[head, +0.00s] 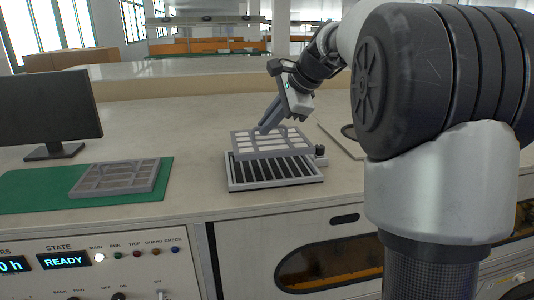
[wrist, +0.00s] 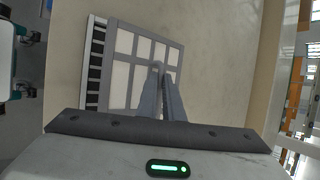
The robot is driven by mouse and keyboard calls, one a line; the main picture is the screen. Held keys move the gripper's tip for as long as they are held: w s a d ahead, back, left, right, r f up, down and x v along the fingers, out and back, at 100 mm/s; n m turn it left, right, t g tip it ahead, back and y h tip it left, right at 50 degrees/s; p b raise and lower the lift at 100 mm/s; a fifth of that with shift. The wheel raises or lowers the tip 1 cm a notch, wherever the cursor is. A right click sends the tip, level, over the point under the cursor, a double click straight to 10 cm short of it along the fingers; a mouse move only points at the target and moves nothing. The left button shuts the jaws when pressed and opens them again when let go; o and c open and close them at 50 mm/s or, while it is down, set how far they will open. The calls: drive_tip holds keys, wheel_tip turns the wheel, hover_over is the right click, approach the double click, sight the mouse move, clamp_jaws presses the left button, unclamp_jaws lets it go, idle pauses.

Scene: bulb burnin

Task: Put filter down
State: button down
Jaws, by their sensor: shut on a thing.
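The filter, a flat grey frame with a grid of light panes (head: 272,153), is in my gripper (head: 265,128). In the head view it hangs just above a white slatted tray with dark slots (head: 232,183), and it covers the tray's rear part. I cannot tell whether they touch. In the wrist view my gripper's fingers (wrist: 160,72) close on a bar of the filter (wrist: 108,62), and a strip of the slatted tray (wrist: 95,62) shows past the filter's left edge.
A similar grey frame (head: 118,178) lies on a green mat (head: 30,192) at the left. A black monitor (head: 48,108) stands behind it. A small dark knob (head: 320,151) is at the tray's right corner. A control panel (head: 90,262) is below the counter front. Counter between mat and tray is clear.

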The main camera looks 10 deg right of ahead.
sight(272, 142)
drive_tip(key=shift+f+b, duration=0.45)
drive_tip(key=shift+f, duration=2.75)
drive_tip(key=shift+f, duration=0.1)
drive_tip(key=c, duration=1.9)
unclamp_jaws()
